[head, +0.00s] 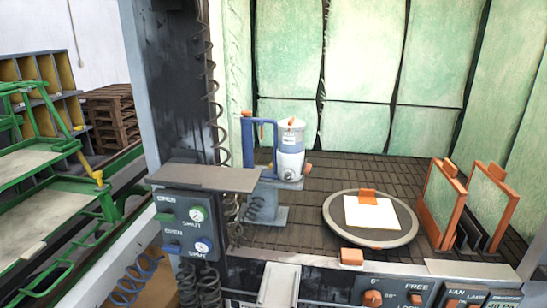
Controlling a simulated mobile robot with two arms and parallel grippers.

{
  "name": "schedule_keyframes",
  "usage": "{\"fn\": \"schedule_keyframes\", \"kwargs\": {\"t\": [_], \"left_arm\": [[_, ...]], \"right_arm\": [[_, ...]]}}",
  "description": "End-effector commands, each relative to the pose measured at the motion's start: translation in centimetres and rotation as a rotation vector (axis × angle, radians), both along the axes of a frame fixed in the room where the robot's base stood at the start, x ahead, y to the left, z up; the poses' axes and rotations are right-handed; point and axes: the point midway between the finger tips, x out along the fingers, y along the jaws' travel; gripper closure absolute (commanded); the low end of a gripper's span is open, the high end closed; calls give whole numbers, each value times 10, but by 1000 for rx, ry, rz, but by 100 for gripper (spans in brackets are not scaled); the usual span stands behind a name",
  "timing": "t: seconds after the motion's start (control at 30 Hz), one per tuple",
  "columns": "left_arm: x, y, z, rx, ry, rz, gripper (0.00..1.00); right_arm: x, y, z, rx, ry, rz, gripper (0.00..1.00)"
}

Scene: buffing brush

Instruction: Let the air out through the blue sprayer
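The blue sprayer (290,165) stands upright on a grey stand (266,213) inside the booth, left of the middle. It has a white upper body, a blue handle and frame on its left, and orange parts on its top and right side. A grey valve panel (185,231) is at the front left, marked open and shut, with a green-ringed dial (198,214) and a blue-ringed dial (203,246). Neither of my grippers is in view.
A round turntable (335,213) holds a white square panel (371,211) with an orange block. Orange-framed panels (440,205) stand in a rack at right. A control console (400,293) lines the front. A dark post (173,90) and green racks (50,160) are left.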

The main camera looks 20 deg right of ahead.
Motion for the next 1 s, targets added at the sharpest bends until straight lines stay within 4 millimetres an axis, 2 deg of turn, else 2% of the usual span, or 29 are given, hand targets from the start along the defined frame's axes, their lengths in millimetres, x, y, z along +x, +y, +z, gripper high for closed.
{"fn": "schedule_keyframes", "kwargs": {"t": [0.03,0.13,1.0], "left_arm": [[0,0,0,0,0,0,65],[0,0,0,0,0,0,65],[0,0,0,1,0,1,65]], "right_arm": [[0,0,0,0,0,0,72],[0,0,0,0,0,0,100],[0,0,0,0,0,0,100]]}}
